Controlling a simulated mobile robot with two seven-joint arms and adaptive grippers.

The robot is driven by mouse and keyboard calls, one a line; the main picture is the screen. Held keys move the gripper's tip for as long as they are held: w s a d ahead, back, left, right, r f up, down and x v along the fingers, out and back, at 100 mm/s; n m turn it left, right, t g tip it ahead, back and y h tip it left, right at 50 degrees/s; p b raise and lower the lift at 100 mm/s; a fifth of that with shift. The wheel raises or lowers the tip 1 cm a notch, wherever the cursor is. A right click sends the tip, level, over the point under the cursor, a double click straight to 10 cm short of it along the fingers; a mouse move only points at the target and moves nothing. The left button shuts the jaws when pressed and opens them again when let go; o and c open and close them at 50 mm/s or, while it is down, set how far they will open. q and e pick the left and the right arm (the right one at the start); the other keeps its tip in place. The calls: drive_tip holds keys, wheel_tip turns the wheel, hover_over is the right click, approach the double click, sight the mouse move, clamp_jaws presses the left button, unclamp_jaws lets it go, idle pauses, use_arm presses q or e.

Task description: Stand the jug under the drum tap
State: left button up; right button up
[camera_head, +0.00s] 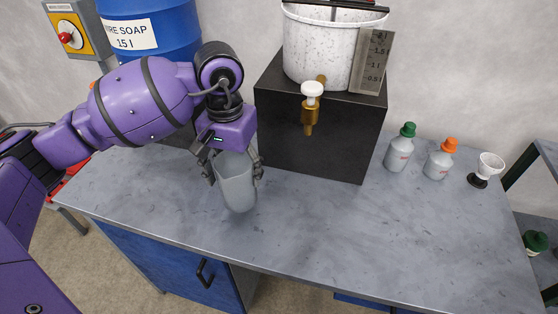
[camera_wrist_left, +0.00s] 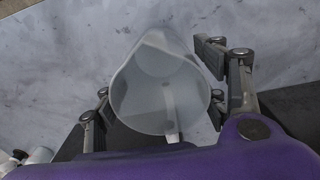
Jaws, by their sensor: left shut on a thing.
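A translucent grey jug (camera_head: 237,184) is between the fingers of my left gripper (camera_head: 235,172), left of the black stand. It tilts slightly; I cannot tell whether its base touches the bench. In the left wrist view the jug (camera_wrist_left: 150,90) shows its open mouth and looks empty, with a finger on either side. A blue drum (camera_head: 178,30) labelled soap, 15 l, stands at the back left; my left arm hides its lower part, and no tap on it is clearly visible. A brass tap (camera_head: 310,118) with a white knob is on a white speckled tub (camera_head: 318,50). My right gripper is out of view.
The tub stands on a black box (camera_head: 310,145) on the grey bench (camera_head: 330,225). Two capped bottles, green-topped (camera_head: 399,150) and orange-topped (camera_head: 439,161), and a white cup-like piece (camera_head: 489,167) stand right. The front middle of the bench is clear.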

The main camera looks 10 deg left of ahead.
sight(241, 173)
use_arm(q)
drive_tip(key=shift+w+f, duration=0.15)
drive_tip(key=shift+f, duration=0.15)
drive_tip(key=shift+w+a+f, duration=0.15)
drive_tip(key=shift+f, duration=1.9)
drive_tip(key=o, duration=1.2)
drive_tip(key=shift+r, duration=0.1)
drive_tip(key=shift+o, duration=0.2)
